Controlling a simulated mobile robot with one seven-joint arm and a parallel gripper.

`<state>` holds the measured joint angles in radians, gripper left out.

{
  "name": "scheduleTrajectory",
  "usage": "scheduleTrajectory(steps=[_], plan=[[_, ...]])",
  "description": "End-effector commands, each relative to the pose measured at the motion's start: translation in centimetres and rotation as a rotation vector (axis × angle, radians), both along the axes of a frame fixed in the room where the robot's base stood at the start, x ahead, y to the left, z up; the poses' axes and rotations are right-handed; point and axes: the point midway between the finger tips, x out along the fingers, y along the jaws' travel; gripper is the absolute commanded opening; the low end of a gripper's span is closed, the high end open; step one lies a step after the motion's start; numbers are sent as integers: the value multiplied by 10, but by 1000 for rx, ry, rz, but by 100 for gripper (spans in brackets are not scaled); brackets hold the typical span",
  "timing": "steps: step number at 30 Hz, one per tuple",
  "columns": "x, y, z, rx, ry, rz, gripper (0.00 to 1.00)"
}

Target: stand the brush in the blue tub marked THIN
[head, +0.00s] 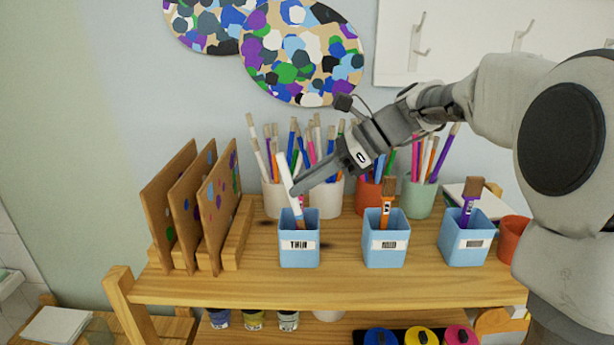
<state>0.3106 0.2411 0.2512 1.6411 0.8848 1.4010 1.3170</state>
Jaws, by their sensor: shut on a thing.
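The blue tub marked THIN (299,252) stands on the wooden shelf, left of two similar blue tubs. A white brush (286,175) leans a little to the left, with its lower end down inside the THIN tub's opening. Whether it touches the tub's bottom is hidden by the front wall. My gripper (294,187) comes in from the upper right and is shut on the brush's shaft, above the tub's rim.
The middle blue tub (386,252) and right blue tub (464,250) each hold a brush. Cups of pencils, including a white cup (326,200), stand close behind. Wooden palettes in a rack (236,245) stand to the left. The shelf's front strip (330,290) is clear.

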Motion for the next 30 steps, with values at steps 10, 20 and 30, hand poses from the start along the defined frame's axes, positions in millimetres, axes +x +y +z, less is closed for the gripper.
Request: scheduleTrajectory(steps=[10, 20, 30], plan=[[0, 7, -28, 1, 1, 0, 0], [0, 9, -39, 0, 1, -1, 0], [0, 10, -39, 0, 0, 0, 26]])
